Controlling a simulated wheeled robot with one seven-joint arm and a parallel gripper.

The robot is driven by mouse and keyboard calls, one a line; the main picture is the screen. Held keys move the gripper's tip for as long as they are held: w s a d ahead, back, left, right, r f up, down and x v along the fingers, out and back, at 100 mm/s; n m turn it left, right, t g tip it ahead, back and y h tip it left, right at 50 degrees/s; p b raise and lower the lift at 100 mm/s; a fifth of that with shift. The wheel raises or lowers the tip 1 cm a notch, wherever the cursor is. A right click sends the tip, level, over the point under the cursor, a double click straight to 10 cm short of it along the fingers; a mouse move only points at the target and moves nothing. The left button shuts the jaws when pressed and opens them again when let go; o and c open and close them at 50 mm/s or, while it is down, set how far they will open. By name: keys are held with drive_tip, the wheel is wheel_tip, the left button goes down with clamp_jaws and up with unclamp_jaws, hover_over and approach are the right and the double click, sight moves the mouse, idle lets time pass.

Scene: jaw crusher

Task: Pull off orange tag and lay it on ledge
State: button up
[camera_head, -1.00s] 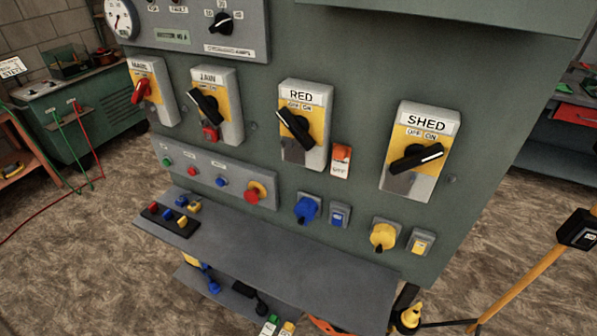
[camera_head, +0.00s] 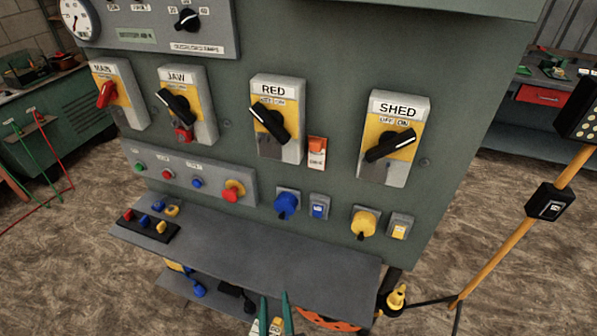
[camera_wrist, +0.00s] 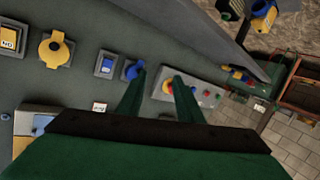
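The orange tag (camera_head: 317,152) has an orange top and a pale lower part. It hangs on the green panel just right of the RED switch (camera_head: 276,118). The grey ledge (camera_head: 285,258) juts out below the panel's buttons, and its right part is bare. My gripper (camera_head: 275,303) shows as two green fingers at the bottom of the head view, in front of the ledge and well below the tag. In the wrist view my gripper (camera_wrist: 158,90) has its fingers apart with nothing between them. I cannot make out the tag clearly in the wrist view.
A black tray (camera_head: 148,229) with small coloured padlock-like pieces sits at the ledge's left end. A blue knob (camera_head: 286,205) and a yellow knob (camera_head: 363,223) stick out above the ledge. A lower shelf (camera_head: 180,290) holds more items. A yellow stand (camera_head: 520,235) is at the right.

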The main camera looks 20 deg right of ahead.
drive_tip(key=w+d+r+h, duration=0.2)
drive_tip(key=w+d+r, duration=0.1)
drive_tip(key=w+r, duration=0.35)
drive_tip(key=m+g+h, duration=0.3)
drive_tip(key=m+h, duration=0.1)
drive_tip(key=m, duration=0.4)
approach(314, 146)
drive_tip(key=x, duration=0.8)
drive_tip(key=shift+w+d+f, duration=0.1)
drive_tip(key=shift+w+d, duration=0.15)
drive_tip(key=shift+w, duration=0.05)
drive_tip(key=shift+c, duration=0.4)
drive_tip(key=c, duration=0.7)
drive_tip(key=shift+c, duration=0.2)
drive_tip(key=shift+s+a, duration=0.1)
drive_tip(key=shift+s+a, duration=0.7)
drive_tip(key=shift+s, duration=0.3)
drive_tip(key=shift+s+a, duration=0.65)
drive_tip(key=shift+s, duration=0.35)
